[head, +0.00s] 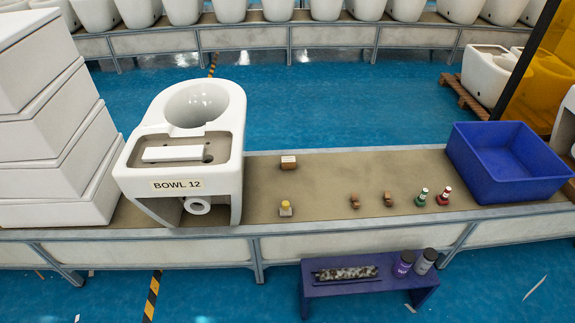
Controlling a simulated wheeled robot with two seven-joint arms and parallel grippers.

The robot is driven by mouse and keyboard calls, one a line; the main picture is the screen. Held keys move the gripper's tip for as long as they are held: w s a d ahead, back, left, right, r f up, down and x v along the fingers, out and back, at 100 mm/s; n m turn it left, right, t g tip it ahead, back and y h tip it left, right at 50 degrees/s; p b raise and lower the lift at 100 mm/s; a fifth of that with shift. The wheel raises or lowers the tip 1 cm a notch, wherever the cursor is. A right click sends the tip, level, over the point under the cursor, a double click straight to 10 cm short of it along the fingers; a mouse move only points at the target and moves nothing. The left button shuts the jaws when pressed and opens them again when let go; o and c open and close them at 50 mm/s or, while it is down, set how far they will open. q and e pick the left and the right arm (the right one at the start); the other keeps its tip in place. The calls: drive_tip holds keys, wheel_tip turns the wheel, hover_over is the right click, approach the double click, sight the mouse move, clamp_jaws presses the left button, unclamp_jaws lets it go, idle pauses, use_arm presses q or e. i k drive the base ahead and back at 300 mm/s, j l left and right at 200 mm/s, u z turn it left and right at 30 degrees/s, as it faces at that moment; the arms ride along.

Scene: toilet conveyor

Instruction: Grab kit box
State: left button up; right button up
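The only open box in view is a blue bin (520,188), which looks like the kit box. It stands upright at the right end of the near conveyor belt in the head view. Its inside looks empty. Neither of my grippers shows in the head view, and nothing is touching the bin.
A white toilet labelled BOWL 12 (215,172) stands on the belt (390,165), beside stacked white boxes (50,150). Several small parts, including a green bottle (422,198) and red bottle (444,197), lie between toilet and bin. A low purple bench (365,288) stands in front.

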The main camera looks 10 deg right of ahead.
sight(288, 163)
drive_tip(key=i+l, duration=0.1)
drive_tip(key=l, duration=0.35)
drive_tip(key=l+z, duration=0.1)
drive_tip(key=l, duration=0.4)
drive_tip(key=i+l, duration=0.15)
drive_tip(key=l, duration=0.3)
drive_tip(key=i+l+z, duration=0.1)
drive_tip(key=l, duration=0.35)
